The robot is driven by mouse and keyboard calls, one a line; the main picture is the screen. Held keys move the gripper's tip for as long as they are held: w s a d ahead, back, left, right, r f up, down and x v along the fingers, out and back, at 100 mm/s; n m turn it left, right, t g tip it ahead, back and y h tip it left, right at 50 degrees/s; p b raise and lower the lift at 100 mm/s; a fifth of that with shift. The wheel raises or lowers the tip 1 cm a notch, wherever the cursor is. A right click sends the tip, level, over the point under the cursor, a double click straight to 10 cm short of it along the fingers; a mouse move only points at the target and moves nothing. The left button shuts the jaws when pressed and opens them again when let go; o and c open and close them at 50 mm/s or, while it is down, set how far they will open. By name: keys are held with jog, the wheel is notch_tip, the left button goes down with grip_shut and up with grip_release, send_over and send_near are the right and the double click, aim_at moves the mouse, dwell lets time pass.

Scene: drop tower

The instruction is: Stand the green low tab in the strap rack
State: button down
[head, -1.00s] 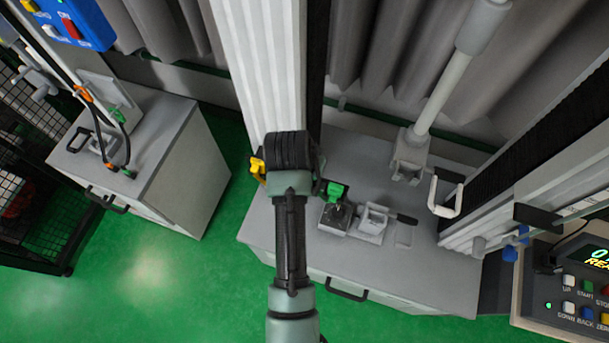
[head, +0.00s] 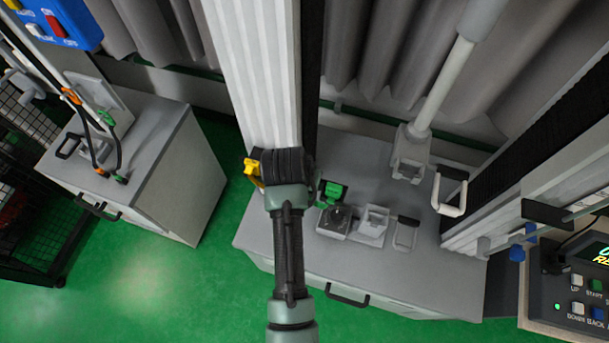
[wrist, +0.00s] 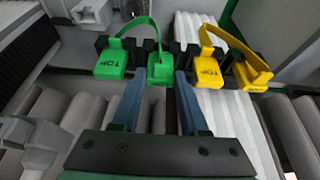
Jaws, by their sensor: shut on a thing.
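In the wrist view the green low tab (wrist: 160,68) sits between the two blue fingers of my gripper (wrist: 160,80), which is shut on it. A green strap loops from it to a second green tab marked TOP (wrist: 111,63) on the left. The low tab is among the dark uprights of the strap rack (wrist: 146,45); I cannot tell how deep it sits. In the head view my gripper (head: 283,168) is seen from behind and hides the rack and its jaws. The green TOP tab (head: 331,190) shows to its right.
A yellow strap with a TOP tab (wrist: 208,73) hangs right of the green one in the wrist view. A white ridged column (head: 258,70) rises behind my gripper. Below are a grey cabinet top (head: 290,243), a dark fixture (head: 338,222) and a pale block (head: 373,225).

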jog(key=shift+c, duration=1.7)
grip_release()
jog(key=b+v, duration=0.2)
jog(key=v, duration=1.1)
jog(key=shift+s, duration=0.1)
